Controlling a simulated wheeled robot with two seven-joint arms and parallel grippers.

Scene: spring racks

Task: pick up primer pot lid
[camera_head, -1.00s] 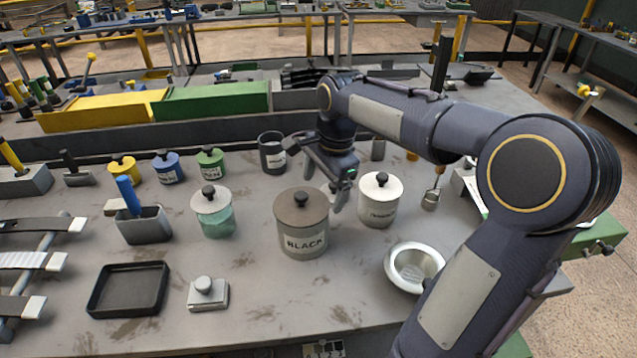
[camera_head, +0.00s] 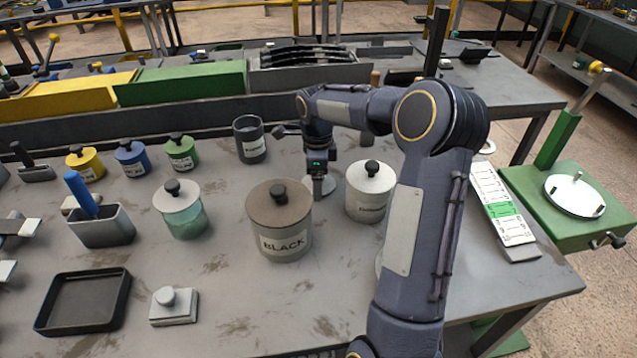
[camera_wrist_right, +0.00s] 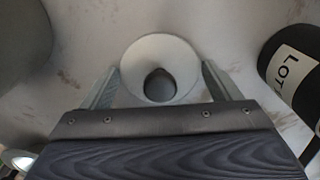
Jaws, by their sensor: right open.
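A loose pale round lid with a dark knob lies on the bench; I take it as the primer pot lid. In the right wrist view the lid (camera_wrist_right: 138,60) sits between the fingers, with its knob (camera_wrist_right: 160,86) near the middle. In the head view the lid (camera_head: 328,187) shows partly behind my right gripper (camera_head: 318,190), between the black-labelled pot and the white pot. My right gripper is open, pointing down over the lid, one finger to each side; contact cannot be told.
The large pot labelled BLACK (camera_head: 279,225) and the white lidded pot (camera_head: 370,190) stand close on either side. An open dark cup (camera_head: 250,140) stands behind left.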

